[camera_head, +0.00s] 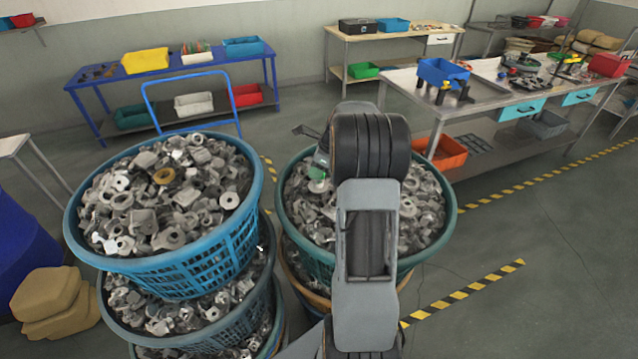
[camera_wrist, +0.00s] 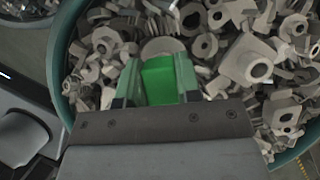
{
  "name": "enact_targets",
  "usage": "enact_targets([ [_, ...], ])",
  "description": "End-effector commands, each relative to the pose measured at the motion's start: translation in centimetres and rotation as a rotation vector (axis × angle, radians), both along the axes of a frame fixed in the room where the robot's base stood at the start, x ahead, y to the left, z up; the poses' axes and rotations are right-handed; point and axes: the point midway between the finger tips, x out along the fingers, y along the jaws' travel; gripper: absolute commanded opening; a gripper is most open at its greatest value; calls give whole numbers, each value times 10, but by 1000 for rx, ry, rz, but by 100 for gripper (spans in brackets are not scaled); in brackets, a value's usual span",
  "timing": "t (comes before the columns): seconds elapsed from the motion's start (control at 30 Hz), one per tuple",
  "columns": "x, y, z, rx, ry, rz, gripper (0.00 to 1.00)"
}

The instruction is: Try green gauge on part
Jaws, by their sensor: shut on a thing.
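My gripper (camera_wrist: 157,82) is shut on the green gauge (camera_wrist: 160,82), which shows bright green between the two fingers in the wrist view. The gauge is over the heap in the teal basket. A grey disc-like part (camera_wrist: 163,46) lies just beyond its tip; I cannot tell whether they touch. In the head view a small bit of green (camera_head: 317,186) shows at the left of my arm, which hides most of the gripper. Many grey metal parts (camera_head: 420,205) fill the basket, and which one is the task's part is not clear.
The teal basket's rim (camera_head: 448,215) surrounds the heap. Stacked blue baskets (camera_head: 225,240) of similar parts stand close on the left. A blue bench (camera_head: 90,82) and metal worktables (camera_head: 425,106) stand behind. Floor is free at right, with striped tape (camera_head: 465,291).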

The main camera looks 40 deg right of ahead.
Motion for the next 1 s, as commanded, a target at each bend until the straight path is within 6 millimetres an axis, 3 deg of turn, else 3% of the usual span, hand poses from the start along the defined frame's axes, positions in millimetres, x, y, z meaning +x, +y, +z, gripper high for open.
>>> enact_targets([
  [0.53, 0, 0, 26, -1, -2, -1, 7],
  [1.0, 0, 0, 28, -1, -2, 0, 7],
])
